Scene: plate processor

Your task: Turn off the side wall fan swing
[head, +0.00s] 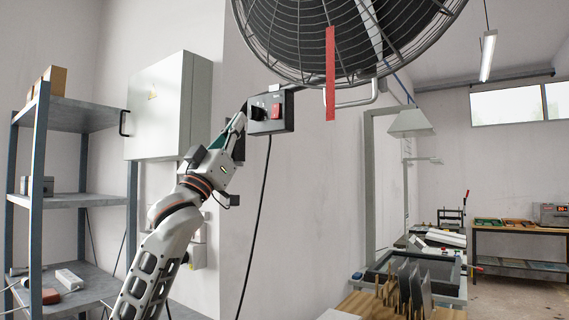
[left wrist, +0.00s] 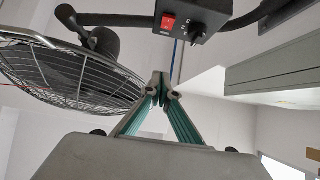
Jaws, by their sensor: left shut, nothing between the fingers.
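The wall fan (head: 345,30) has a round wire cage and is at the top of the head view; it also shows at the left of the left wrist view (left wrist: 70,75). Its dark control box (head: 270,112) carries a red switch (head: 276,111) and a black knob (head: 258,112). In the left wrist view the red switch (left wrist: 168,22) and the knob (left wrist: 197,32) are on the box's face. My left gripper (head: 240,120) is shut and empty, close to the box's left end in the head view; contact cannot be told. Its fingertips (left wrist: 160,82) meet below the box in the wrist view.
A red strip (head: 330,75) hangs in front of the fan cage. A black cable (head: 257,215) drops from the box. A grey wall cabinet (head: 165,105) and metal shelves (head: 75,201) stand to the left. A bench with a wooden rack (head: 385,305) is at lower right.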

